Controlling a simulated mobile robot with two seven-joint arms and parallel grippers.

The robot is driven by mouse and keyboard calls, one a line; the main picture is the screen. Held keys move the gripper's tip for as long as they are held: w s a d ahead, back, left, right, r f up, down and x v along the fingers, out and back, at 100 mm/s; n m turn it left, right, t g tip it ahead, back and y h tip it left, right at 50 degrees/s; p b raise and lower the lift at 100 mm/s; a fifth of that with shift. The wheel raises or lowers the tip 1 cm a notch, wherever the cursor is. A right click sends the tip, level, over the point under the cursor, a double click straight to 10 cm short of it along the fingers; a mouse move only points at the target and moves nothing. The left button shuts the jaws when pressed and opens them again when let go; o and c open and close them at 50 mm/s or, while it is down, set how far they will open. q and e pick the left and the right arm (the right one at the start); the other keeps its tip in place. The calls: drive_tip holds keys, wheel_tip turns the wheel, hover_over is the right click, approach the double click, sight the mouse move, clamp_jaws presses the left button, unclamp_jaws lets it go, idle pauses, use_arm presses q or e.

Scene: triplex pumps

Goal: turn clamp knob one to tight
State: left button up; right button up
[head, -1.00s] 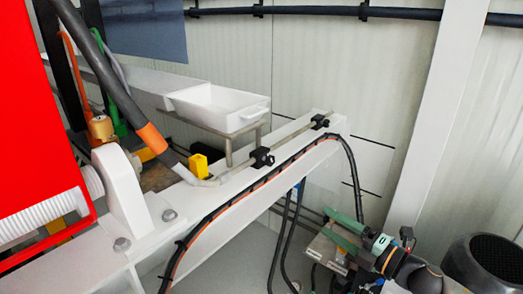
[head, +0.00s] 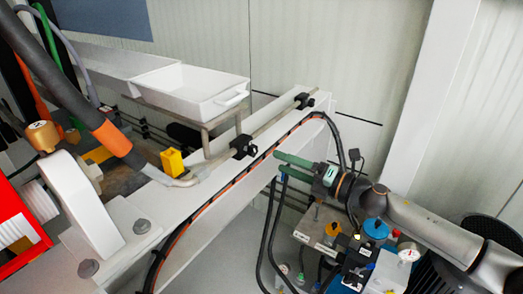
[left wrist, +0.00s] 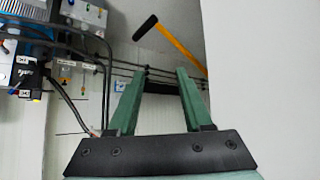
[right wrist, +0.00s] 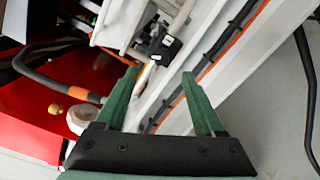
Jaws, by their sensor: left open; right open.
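Two black clamps hold a thin pipe along the white beam (head: 225,195). The nearer clamp (head: 243,147) is mid-beam and the farther clamp (head: 303,101) is by the beam's end. I cannot tell which is number one or how tight its knob is. My right gripper (head: 277,166) is open and empty, to the right of the beam and apart from both clamps. In the right wrist view a black clamp (right wrist: 166,45) shows beyond the right gripper's open fingers (right wrist: 161,80). My left gripper (left wrist: 160,74) is open and empty, seen only in the left wrist view.
A white tray (head: 166,98) stands behind the beam, with a yellow block (head: 172,161) nearer. A black and orange cable runs along the beam's front edge. The left wrist view shows a yellow-handled hammer (left wrist: 180,47) beside the wall.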

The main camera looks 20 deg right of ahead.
sight(255, 152)
drive_tip(key=p+x, duration=0.1)
drive_tip(key=x, duration=0.6)
drive_tip(key=shift+w+a, duration=0.15)
clamp_jaws()
idle(0.4)
